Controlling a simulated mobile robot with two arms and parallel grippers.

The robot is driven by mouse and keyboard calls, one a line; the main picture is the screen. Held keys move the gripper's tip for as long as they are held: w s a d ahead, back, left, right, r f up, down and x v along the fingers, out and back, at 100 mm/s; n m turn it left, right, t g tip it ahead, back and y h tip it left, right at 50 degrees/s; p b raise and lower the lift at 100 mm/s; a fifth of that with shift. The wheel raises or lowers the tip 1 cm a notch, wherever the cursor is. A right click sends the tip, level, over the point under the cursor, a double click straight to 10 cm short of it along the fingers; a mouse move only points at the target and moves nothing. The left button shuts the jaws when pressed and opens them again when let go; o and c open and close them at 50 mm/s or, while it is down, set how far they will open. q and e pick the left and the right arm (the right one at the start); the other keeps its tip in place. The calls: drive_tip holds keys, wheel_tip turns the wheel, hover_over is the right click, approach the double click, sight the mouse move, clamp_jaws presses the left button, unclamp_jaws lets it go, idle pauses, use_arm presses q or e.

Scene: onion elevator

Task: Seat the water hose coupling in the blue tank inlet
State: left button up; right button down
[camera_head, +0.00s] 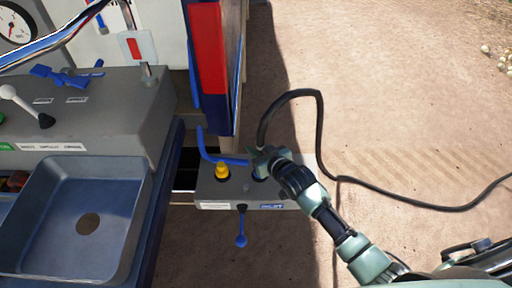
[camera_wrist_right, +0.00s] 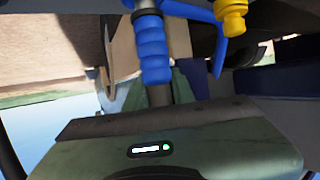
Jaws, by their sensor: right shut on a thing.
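My right gripper (camera_head: 262,157) is shut on the hose coupling at the back right of the grey inlet block (camera_head: 240,195). It covers most of the coupling in the head view. The black hose (camera_head: 320,130) rises from the gripper, loops over and runs off right along the ground. A blue inlet (camera_head: 259,178) shows partly, directly below the gripper. In the right wrist view a blue ribbed sleeve (camera_wrist_right: 153,50) with a dark ring and pale metal end stands in front of the gripper body. I cannot tell whether the coupling is seated. My left gripper is not in view.
A yellow fitting (camera_head: 222,170) stands left of the blue inlet. A blue pipe (camera_head: 212,150) passes behind it, and a blue lever (camera_head: 241,230) hangs in front. A grey basin (camera_head: 50,245) is at left. Open dirt ground lies to the right.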

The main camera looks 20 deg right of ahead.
idle(0.4)
drive_tip(key=shift+f, duration=0.45)
drive_tip(key=shift+f, duration=0.35)
idle(0.5)
drive_tip(key=c, duration=1.1)
unclamp_jaws()
drive_tip(key=shift+s+f, duration=0.1)
